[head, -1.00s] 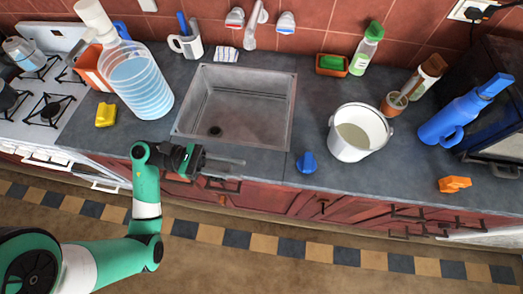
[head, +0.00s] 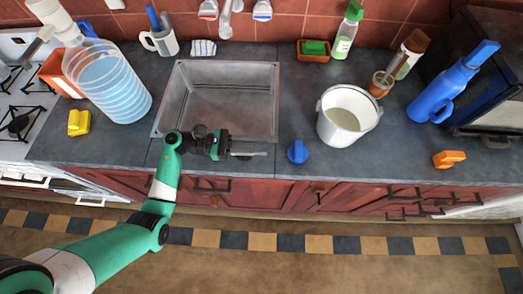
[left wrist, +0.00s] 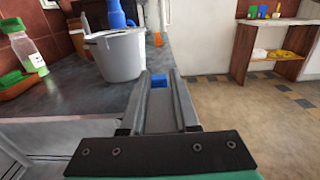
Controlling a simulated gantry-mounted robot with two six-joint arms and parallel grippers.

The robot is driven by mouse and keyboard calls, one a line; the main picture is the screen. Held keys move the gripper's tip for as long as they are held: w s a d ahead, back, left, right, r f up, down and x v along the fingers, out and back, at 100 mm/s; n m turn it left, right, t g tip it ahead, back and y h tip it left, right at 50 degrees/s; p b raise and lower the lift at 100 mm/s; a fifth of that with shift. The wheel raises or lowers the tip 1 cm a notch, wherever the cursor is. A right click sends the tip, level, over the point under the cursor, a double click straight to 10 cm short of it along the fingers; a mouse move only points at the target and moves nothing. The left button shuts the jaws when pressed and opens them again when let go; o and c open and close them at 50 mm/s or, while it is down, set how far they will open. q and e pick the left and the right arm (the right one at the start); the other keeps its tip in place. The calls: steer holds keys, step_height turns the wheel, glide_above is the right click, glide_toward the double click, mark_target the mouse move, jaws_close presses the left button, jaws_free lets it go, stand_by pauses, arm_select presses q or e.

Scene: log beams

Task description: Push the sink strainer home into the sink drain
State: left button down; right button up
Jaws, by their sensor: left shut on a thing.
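My left gripper (head: 250,153) reaches in over the front edge of the sink and points right. Its fingers also show in the left wrist view (left wrist: 165,95). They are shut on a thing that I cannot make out. A small blue knobbed piece (head: 298,152) stands on the counter to the right of the fingertips, apart from them; I cannot tell whether it is the strainer. Blue shows between the fingers in the left wrist view (left wrist: 159,81). The metal sink (head: 235,110) is empty where it shows. My arm hides its front left part, and I cannot clearly see the drain. My right gripper is out of view.
A white bucket (head: 345,117) stands right of the sink. A blue flask (head: 440,100) and an orange piece (head: 448,159) are farther right. A large water bottle (head: 110,85) and a yellow piece (head: 79,122) stand left. Counter (head: 305,95) between sink and bucket is clear.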

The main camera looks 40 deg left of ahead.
arm_select(q)
steer(key=shift+w+f, duration=0.65)
steer(key=shift+f, duration=0.1)
steer(key=f+b, duration=0.1)
steer(key=f, duration=0.1)
steer(key=w+f+b, duration=0.1)
steer(key=shift+f, duration=0.4)
steer(key=shift+s, duration=0.1)
steer(key=shift+f+b, duration=0.15)
steer(key=shift+b, duration=0.15)
steer(key=c, duration=0.7)
jaws_free()
steer(key=shift+o, duration=0.2)
